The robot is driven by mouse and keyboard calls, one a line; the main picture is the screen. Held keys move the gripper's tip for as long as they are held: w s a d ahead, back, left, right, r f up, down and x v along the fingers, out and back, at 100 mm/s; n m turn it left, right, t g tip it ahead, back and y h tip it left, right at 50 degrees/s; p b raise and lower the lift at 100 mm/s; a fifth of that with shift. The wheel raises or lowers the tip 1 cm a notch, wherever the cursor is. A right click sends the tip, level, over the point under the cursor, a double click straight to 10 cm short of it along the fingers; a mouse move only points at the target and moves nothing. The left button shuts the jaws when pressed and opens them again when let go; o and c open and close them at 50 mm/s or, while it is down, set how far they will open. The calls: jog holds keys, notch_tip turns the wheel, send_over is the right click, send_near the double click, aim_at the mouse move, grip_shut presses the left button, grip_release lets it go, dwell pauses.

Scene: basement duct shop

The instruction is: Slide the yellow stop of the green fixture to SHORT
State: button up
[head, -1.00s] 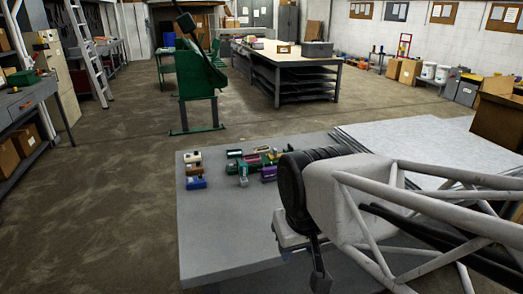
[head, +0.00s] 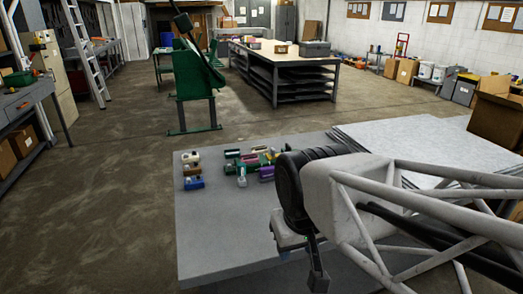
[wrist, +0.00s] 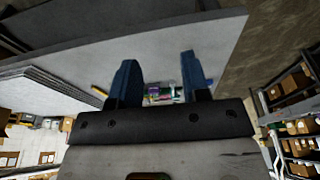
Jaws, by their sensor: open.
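A cluster of small coloured fixtures sits on the grey table (head: 215,235). It includes green blocks (head: 232,167), a purple block (head: 266,173) and a small yellow part (head: 269,157). They are too small to tell which green one is the task's fixture, where its stop stands, or any SHORT marking. My gripper's two blue fingers (wrist: 158,62) are apart and empty in the wrist view. The cluster (wrist: 160,92) shows between them, farther off and partly hidden by the gripper body. In the head view my arm is at the right, nearer the camera than the cluster.
A white block (head: 190,157) and a blue block (head: 194,183) stand left of the cluster, with a brown one between. Flat metal sheets (head: 420,150) lie on the right of the table. The table's front left is bare. A yellow piece (wrist: 100,90) lies left of the fingers.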

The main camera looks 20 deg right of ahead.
jog(key=w+d+r, duration=0.1)
jog(key=w+r, duration=0.2)
jog(key=w, duration=0.6)
jog(key=w+d+r, duration=0.2)
jog(key=w+r, duration=0.1)
jog(key=w, duration=0.7)
jog(key=g, duration=0.3)
send_over(273, 149)
jog(key=f, duration=1.9)
jog(key=shift+s+a+f, duration=0.2)
jog(key=shift+s, duration=0.05)
jog(key=shift+w+d+f, duration=0.25)
jog(key=shift+w+f, duration=0.1)
jog(key=shift+f, duration=0.05)
jog(key=shift+f, duration=3.9)
